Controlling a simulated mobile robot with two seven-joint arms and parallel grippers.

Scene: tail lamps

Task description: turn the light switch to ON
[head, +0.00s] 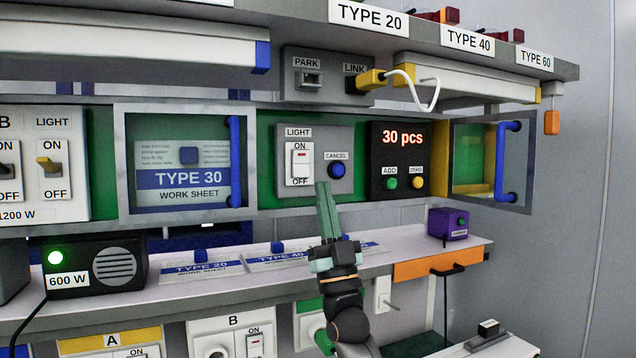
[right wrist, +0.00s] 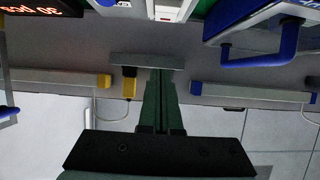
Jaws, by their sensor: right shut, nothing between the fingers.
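The white light switch (head: 300,164) is a rocker on a grey panel under a LIGHT label, with ON above and OFF below. A small red mark shows on its upper half; I cannot tell which half is pressed in. In the right wrist view, which looks upside down, a white part at the top edge appears to be this switch (right wrist: 172,11). My right gripper (head: 323,186) is shut and empty, its green fingers pointing up just below and right of the switch. I cannot tell whether they touch the panel. My left gripper is not in view.
A blue CANCEL button (head: 337,170) sits just right of the switch. Further right is a black box (head: 397,163) reading 30 pcs. A grey PARK/LINK box (head: 320,88) overhangs above. Another LIGHT switch, a yellow toggle (head: 48,166), is at far left. The worktop (head: 400,245) lies below.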

